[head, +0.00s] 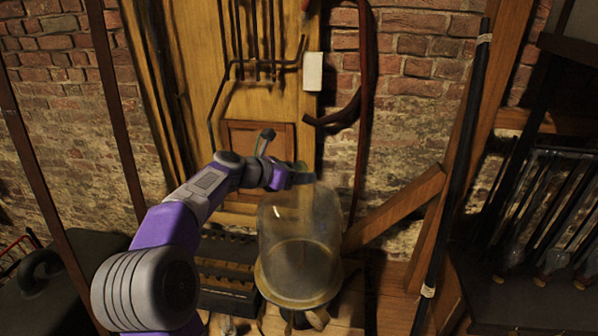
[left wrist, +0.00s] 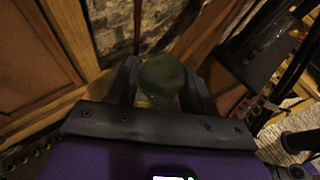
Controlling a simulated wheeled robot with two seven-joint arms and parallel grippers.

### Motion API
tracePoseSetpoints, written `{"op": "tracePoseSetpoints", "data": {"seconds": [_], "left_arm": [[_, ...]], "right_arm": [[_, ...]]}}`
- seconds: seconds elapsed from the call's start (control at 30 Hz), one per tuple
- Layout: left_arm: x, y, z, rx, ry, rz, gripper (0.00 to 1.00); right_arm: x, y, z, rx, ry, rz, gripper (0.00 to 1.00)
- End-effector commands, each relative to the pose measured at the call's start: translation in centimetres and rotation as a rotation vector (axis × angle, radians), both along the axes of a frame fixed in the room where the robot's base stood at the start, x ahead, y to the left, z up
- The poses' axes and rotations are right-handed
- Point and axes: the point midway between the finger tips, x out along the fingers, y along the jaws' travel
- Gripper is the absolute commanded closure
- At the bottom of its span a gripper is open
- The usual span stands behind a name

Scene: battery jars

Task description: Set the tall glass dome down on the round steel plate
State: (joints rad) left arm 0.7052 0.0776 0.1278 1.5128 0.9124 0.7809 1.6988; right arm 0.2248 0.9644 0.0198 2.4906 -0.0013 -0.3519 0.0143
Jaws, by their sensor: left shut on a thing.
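The tall glass dome (head: 299,238) stands upright and see-through in the middle of the head view, with a yellowish rim at its bottom. My left gripper (head: 303,177) is at the dome's top, shut on its knob. In the left wrist view the rounded greenish knob (left wrist: 162,76) sits between the two fingers of my left gripper (left wrist: 160,85). The round steel plate is not clearly made out; the dome's lower end covers that spot. I cannot tell whether the dome touches anything below. My right gripper is not in view.
A dark slotted rack (head: 228,270) stands close left of the dome. A slanting wooden brace (head: 395,208) and a dark pole (head: 455,170) rise to the right. A black bench with glass pieces (head: 540,215) is at far right. A wooden panel (head: 258,90) stands behind.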

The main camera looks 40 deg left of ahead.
Motion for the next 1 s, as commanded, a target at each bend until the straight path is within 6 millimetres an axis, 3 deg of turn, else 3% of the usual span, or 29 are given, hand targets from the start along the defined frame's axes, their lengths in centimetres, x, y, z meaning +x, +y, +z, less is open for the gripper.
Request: {"op": "tracePoseSetpoints", "data": {"seconds": [0.07,0.1,0.23,0.63,1.0], "left_arm": [[0.1,-0.1,0.7,0.003,-0.015,0.001,1.00],[0.0,0.0,-0.1,0.000,0.000,0.000,0.42],[0.0,0.0,-0.1,0.000,0.000,0.000,0.23],[-0.7,0.2,0.3,0.001,0.000,0.002,0.23],[-7.4,2.0,3.2,0.001,-0.001,0.004,0.23]], "right_arm": [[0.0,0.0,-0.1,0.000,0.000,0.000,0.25],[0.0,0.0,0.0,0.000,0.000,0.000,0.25],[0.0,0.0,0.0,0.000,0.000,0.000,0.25],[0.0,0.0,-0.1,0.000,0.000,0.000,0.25],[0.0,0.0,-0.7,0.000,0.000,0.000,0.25]]}}
